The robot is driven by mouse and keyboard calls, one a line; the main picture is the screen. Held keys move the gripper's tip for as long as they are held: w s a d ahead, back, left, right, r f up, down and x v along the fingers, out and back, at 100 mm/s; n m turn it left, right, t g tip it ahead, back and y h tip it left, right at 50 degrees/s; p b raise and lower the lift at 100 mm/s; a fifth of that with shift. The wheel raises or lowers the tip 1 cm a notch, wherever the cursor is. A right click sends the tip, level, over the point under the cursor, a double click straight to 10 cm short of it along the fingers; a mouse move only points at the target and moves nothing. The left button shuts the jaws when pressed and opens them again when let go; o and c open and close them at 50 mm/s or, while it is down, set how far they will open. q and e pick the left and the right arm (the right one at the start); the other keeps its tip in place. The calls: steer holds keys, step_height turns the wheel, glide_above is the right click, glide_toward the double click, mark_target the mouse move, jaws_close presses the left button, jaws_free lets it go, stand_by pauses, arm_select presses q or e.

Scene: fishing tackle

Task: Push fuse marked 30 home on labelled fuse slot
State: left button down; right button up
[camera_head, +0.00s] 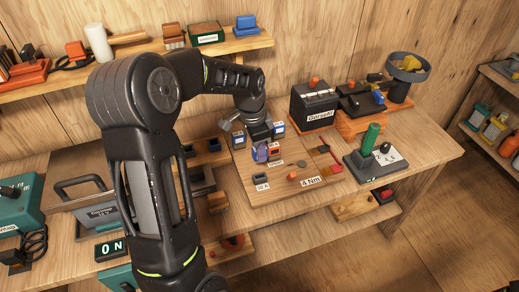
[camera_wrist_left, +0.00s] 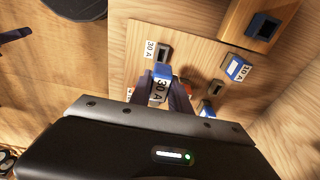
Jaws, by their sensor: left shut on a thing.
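My left gripper (camera_head: 261,153) reaches down over the wooden fuse board (camera_head: 290,194) and is shut on a blue fuse. In the left wrist view the fuse (camera_wrist_left: 160,86) shows between the fingers, blue with a white label that appears to read 30 A. A dark fuse slot (camera_wrist_left: 164,53) with a white 30 A label (camera_wrist_left: 150,48) lies just beyond the fuse; the fuse is apart from it. In the head view this slot (camera_head: 260,177) is near the board's front left. My right gripper is not in view.
Another blue fuse with a white label (camera_wrist_left: 237,67) and more dark slots (camera_wrist_left: 215,87) are close by on the board. A black battery (camera_head: 314,106) stands behind it, and a base with a green handle (camera_head: 371,137) stands to its right.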

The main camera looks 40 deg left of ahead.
arm_select(q)
steer(key=shift+f, duration=0.1)
steer(key=shift+f+b, duration=2.25)
steer(key=shift+f, duration=0.55)
steer(key=shift+f+b, duration=1.25)
steer(key=shift+f, duration=0.2)
steer(key=c, duration=1.1)
jaws_free()
steer(key=shift+c, duration=0.2)
